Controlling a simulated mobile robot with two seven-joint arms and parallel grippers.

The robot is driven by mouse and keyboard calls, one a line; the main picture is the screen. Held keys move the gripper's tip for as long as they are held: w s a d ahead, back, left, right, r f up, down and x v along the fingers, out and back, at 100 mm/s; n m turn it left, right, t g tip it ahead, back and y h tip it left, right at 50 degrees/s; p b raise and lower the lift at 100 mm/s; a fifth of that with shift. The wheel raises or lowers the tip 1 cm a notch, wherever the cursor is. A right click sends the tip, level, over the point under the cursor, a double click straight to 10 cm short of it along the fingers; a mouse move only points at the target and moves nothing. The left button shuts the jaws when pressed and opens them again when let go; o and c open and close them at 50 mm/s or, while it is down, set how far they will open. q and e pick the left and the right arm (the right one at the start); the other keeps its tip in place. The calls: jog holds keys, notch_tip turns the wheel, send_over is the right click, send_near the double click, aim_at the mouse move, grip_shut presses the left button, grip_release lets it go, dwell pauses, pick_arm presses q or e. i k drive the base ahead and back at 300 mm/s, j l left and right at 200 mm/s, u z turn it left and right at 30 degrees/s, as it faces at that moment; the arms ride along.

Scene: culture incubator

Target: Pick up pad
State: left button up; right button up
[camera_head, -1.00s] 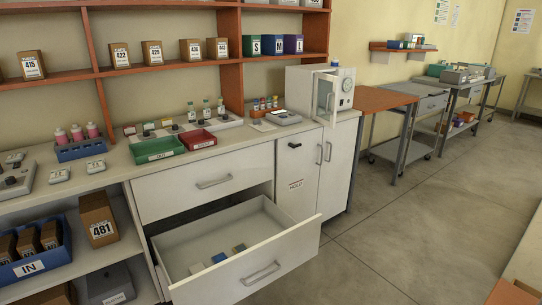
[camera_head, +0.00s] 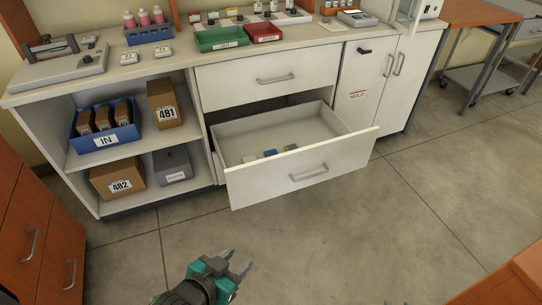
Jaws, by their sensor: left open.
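The lower drawer (camera_head: 303,172) of the white cabinet is pulled open. Three small flat blocks lie on its floor near the front panel: a pale one (camera_head: 249,158), a blue one (camera_head: 270,153) and a greyish-white one (camera_head: 291,147). They are too small for me to tell which is the pad, and the front panel partly hides them. My left gripper (camera_head: 237,260) is at the bottom of the head view, over the floor in front of the drawer. It is open and empty, apart from the drawer. My right gripper is out of view.
The upper drawer (camera_head: 275,77) is shut above the open one. Open shelves to the left hold a blue IN bin (camera_head: 80,144) and boxes. An orange cabinet (camera_head: 35,230) stands at far left. The floor (camera_head: 340,235) in front is clear.

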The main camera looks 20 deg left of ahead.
aim_at(272, 151)
jog(key=k, duration=0.25)
jog(key=i+j, duration=0.3)
jog(key=i+j+u, duration=0.25)
jog(key=i, duration=0.2)
jog(key=i+u, duration=0.4)
jog(key=u, duration=1.25)
jog(key=i+l, duration=0.1)
jog(key=l, duration=0.25)
jog(key=i+l, duration=0.1)
jog(key=l, duration=0.25)
